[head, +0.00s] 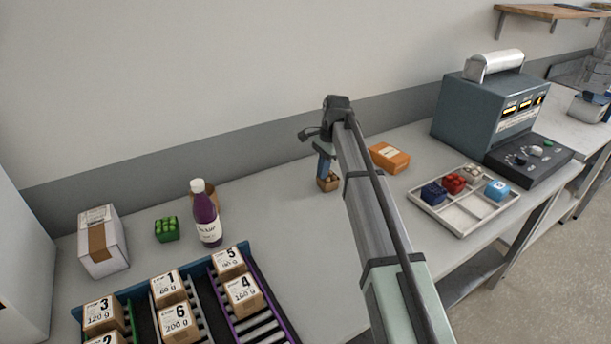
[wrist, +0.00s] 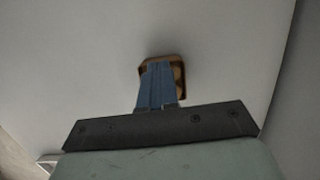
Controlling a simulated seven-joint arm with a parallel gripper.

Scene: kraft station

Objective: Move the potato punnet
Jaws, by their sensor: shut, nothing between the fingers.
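The potato punnet (head: 328,182) is a small brown box with pale round potatoes in it. It stands on the grey worktop near the middle of the head view. My gripper (head: 325,172) reaches down over it with blue fingers, which are shut with nothing between them. In the wrist view the finger ends (wrist: 160,66) cover the left part of the punnet (wrist: 178,72), and its right part shows beside them. Whether the fingertips touch the punnet or its potatoes cannot be told.
An orange box (head: 389,158) lies right of the punnet, behind my arm. A divided white tray (head: 466,222) holds coloured blocks, before a grey machine (head: 480,112). Left stand a purple bottle (head: 206,215), a green punnet (head: 167,230), a white carton (head: 102,242) and racks of numbered boxes (head: 240,294).

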